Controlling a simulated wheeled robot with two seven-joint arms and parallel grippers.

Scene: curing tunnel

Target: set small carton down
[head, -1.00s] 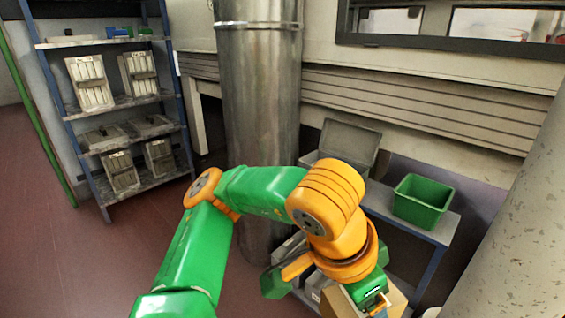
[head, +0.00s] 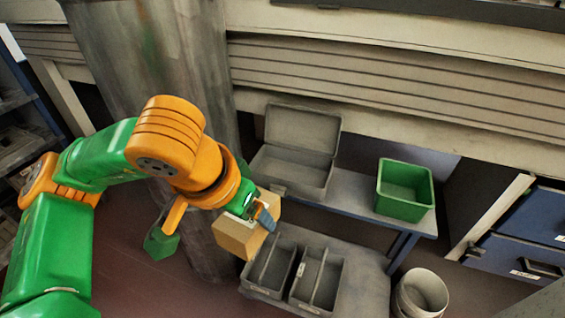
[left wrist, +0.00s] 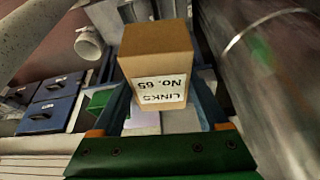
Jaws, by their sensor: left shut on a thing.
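The small carton (head: 236,238) is a plain brown box, held in the air by my left gripper (head: 262,212) in the head view. My right gripper is not in view.
Grey divided bins (head: 296,274) stand on the low shelf, with bare surface (head: 364,285) to their right. The bench above holds an open grey lidded box (head: 296,176) and a green bin (head: 404,190). A white bucket (head: 421,294), a metal column (head: 130,50) and blue drawers (head: 520,255) are nearby.

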